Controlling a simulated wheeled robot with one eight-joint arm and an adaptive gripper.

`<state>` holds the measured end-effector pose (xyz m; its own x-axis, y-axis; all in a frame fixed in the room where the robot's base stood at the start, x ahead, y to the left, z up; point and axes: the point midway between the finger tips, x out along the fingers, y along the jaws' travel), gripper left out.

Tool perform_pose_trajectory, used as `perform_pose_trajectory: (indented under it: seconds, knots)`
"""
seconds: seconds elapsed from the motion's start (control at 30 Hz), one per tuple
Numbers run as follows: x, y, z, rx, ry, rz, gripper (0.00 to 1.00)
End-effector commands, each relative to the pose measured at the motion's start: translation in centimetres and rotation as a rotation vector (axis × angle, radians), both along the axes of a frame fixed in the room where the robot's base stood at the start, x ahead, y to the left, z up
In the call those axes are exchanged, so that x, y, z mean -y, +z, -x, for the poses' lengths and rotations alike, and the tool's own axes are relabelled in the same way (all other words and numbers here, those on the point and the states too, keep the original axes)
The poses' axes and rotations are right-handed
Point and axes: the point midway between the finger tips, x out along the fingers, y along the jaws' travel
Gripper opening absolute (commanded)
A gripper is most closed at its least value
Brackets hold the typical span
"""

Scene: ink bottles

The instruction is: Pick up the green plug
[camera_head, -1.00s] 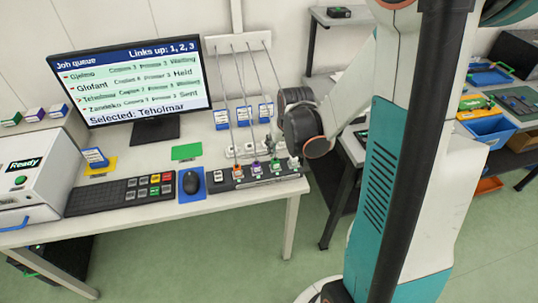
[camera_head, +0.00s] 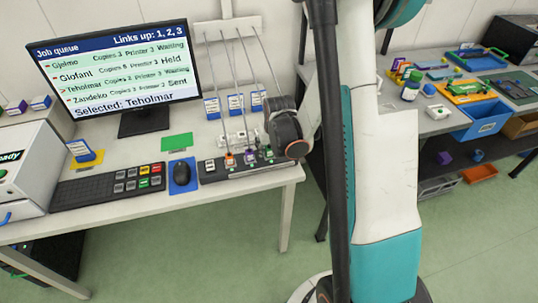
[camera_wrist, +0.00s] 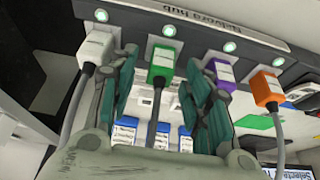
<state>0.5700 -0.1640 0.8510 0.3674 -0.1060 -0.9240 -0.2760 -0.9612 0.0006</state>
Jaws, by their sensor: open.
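The green plug (camera_wrist: 162,62) stands in the hub (camera_wrist: 190,47) below a lit green light in the wrist view, with its dark cable running toward my wrist. My gripper (camera_wrist: 161,66) is open, with one finger on each side of the green plug. Gaps show between the fingers and the plug. The left finger is close to the white plug (camera_wrist: 96,46), and the right finger overlaps the edge of the purple plug (camera_wrist: 218,71).
An orange plug (camera_wrist: 266,89) sits at the right in the wrist view. Cables rise from the plugs to a wall panel (camera_head: 227,30).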

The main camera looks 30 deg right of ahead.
Motion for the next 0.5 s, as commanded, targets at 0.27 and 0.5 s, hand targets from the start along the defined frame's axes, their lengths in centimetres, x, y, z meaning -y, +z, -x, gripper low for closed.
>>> perform_pose_trajectory:
  seconds: [0.27,0.5]
  knots:
    - [0.16,-1.26,-0.49,0.000,0.000,0.000,0.45]
    - [0.15,-1.23,-0.49,0.000,0.000,0.000,0.04]
